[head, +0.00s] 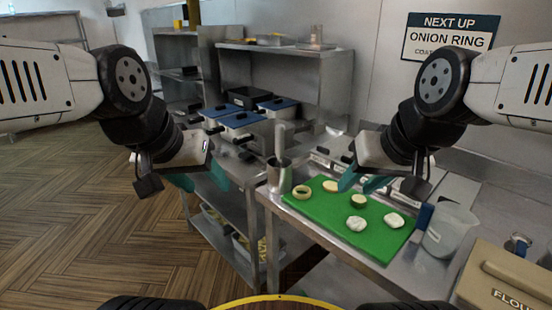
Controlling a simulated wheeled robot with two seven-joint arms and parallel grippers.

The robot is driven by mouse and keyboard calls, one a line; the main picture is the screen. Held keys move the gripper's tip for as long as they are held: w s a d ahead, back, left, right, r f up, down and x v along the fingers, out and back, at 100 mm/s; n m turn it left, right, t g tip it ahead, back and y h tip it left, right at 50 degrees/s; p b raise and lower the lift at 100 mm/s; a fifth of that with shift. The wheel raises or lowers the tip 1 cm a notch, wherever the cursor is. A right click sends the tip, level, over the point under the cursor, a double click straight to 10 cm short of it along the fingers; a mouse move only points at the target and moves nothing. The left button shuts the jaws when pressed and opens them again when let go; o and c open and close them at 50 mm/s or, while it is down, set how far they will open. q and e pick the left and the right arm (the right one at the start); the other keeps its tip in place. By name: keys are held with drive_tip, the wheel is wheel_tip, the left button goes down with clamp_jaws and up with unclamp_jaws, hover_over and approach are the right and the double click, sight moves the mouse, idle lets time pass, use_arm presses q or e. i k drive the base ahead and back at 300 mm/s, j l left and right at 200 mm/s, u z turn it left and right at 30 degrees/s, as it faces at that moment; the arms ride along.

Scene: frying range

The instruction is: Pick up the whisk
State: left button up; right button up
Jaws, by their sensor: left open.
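A pale upright handle (281,138) stands up out of a metal cup (279,178) at the left corner of the steel worktop. It may be the whisk; its lower end is hidden in the cup, and I see no whisk wires. My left gripper (199,181) is open and empty, left of the cup and apart from it. My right gripper (362,182) appears open and empty, above the back part of the green cutting board (320,213), to the right of the cup.
Onion pieces and pale lumps (356,223) lie on the board. A clear jug (449,230) and a flour bin (505,278) stand at the right. Blue-lidded containers (240,120) sit on the counter behind. A steel shelf (325,60) stands at the back. Open wooden floor (80,220) is at the left.

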sight(279, 129)
drive_tip(key=k+z, duration=0.15)
drive_tip(key=z, duration=2.9)
drive_tip(key=u, duration=3.1)
drive_tip(key=i+z, duration=0.1)
drive_tip(key=i, duration=0.6)
drive_tip(key=j, duration=0.05)
